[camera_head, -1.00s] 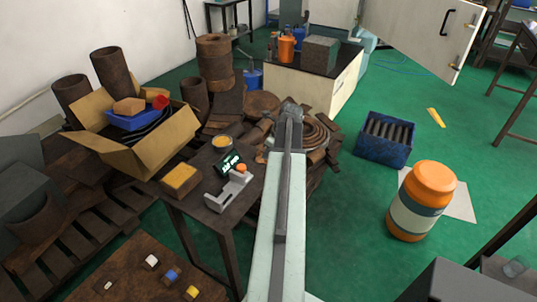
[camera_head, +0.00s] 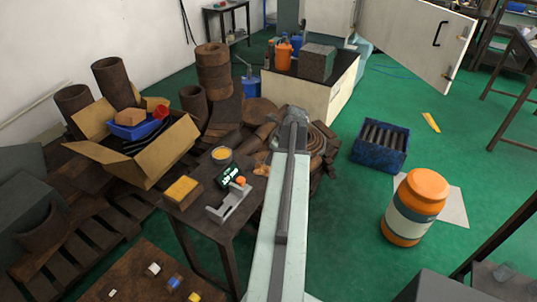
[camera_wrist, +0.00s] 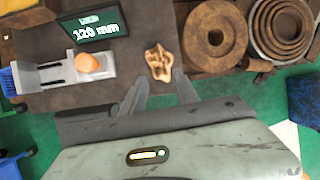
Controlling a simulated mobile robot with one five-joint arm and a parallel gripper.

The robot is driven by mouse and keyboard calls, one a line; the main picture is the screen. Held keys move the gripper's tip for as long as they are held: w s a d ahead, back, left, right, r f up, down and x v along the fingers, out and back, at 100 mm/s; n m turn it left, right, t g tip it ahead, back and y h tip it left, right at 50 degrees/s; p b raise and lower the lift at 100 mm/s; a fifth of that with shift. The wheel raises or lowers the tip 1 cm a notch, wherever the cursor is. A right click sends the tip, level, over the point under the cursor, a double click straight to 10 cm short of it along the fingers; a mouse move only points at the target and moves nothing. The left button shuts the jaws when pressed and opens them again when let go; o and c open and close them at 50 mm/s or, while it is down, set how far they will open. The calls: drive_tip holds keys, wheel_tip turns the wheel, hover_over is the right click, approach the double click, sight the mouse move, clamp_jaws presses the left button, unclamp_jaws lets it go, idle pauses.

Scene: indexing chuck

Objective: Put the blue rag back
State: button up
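No clearly blue rag shows in either view. A crumpled tan rag-like piece (camera_wrist: 160,62) lies on the dark bench in the wrist view, just beyond my fingertips. In the head view it shows as a small tan patch (camera_head: 262,169) by the bench's right edge, partly behind my arm. My gripper (camera_wrist: 162,92) is open, its two fingers spread with nothing between them. In the head view my gripper end (camera_head: 293,115) is over the clutter beside the bench, and its fingers are hard to see there.
A caliper-like tool (camera_head: 230,204), a display (camera_head: 231,176) and a yellow block (camera_head: 182,190) stand on the bench. A cardboard box (camera_head: 155,165) is at left. A small blue item (camera_head: 174,282) sits front left.

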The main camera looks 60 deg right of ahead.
drive_tip(key=p+v, duration=0.2)
drive_tip(key=v, duration=0.3)
drive_tip(key=shift+p, duration=0.35)
drive_tip(key=shift+f, duration=0.1)
drive_tip(key=shift+w, duration=0.1)
drive_tip(key=w+a+f+n+g+y, duration=0.1)
drive_tip(key=w+a+n, duration=0.75)
drive_tip(key=a, duration=0.45)
drive_tip(key=w+a+n+g+y, duration=0.1)
drive_tip(key=w+a+n, duration=0.8)
drive_tip(key=a, duration=0.4)
drive_tip(key=w+a+n+g+h, duration=0.1)
drive_tip(key=w+a+n+g, duration=0.1)
drive_tip(key=a+n, duration=1.6)
drive_tip(key=w+a+f, duration=0.1)
drive_tip(key=a, duration=1.3)
drive_tip(key=shift+w+g+h, duration=0.3)
drive_tip(key=shift+w, duration=0.05)
